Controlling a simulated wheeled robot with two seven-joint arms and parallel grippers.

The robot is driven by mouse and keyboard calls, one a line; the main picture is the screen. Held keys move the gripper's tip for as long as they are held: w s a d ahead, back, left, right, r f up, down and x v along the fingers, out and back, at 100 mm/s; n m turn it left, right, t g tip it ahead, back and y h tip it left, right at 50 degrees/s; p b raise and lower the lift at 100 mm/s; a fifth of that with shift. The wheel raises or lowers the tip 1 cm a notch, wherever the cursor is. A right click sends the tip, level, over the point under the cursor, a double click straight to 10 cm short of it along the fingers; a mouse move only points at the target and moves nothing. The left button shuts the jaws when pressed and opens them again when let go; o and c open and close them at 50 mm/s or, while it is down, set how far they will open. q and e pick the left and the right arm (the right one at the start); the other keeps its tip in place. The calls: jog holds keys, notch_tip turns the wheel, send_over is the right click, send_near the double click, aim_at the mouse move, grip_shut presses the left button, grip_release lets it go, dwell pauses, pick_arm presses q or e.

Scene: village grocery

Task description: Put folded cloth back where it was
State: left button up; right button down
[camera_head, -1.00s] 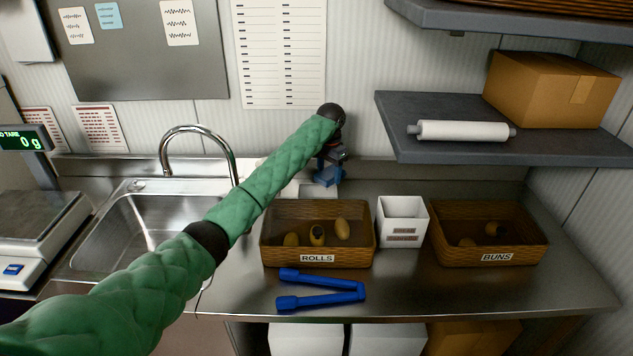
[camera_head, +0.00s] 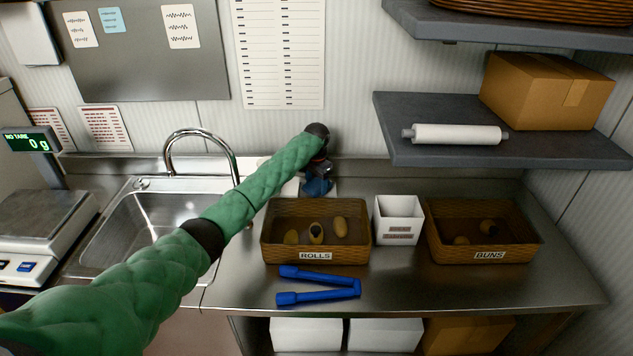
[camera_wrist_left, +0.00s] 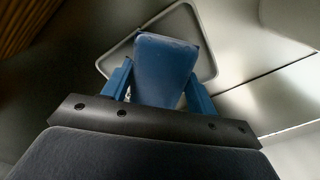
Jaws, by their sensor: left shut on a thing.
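My left gripper (camera_head: 318,184) is at the back of the steel counter, behind the rolls basket. In the left wrist view my left gripper (camera_wrist_left: 160,88) is shut on the blue folded cloth (camera_wrist_left: 166,62), which stands out between its two blue fingers. Behind the cloth in that view is a rounded tray-like shape with a pale rim (camera_wrist_left: 211,62). The cloth overlaps it, and I cannot tell whether they touch. In the head view the cloth is hard to tell from the blue fingers. My right gripper is not in view.
The rolls basket (camera_head: 317,256), a white box (camera_head: 399,222) and the buns basket (camera_head: 490,256) stand along the counter. Blue tongs (camera_head: 318,297) lie in front. The sink (camera_head: 150,230) and tap (camera_head: 200,140) are left. A shelf (camera_head: 500,150) overhangs the right.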

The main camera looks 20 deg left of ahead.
aim_at(317, 184)
pick_arm(q)
jog(key=o, duration=0.9)
jog(key=shift+f, duration=0.1)
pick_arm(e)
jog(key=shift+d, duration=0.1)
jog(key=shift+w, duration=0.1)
pick_arm(q)
jog(key=shift+r, duration=0.3)
jog(key=shift+r+b, duration=1.85)
jog(key=shift+r, duration=4)
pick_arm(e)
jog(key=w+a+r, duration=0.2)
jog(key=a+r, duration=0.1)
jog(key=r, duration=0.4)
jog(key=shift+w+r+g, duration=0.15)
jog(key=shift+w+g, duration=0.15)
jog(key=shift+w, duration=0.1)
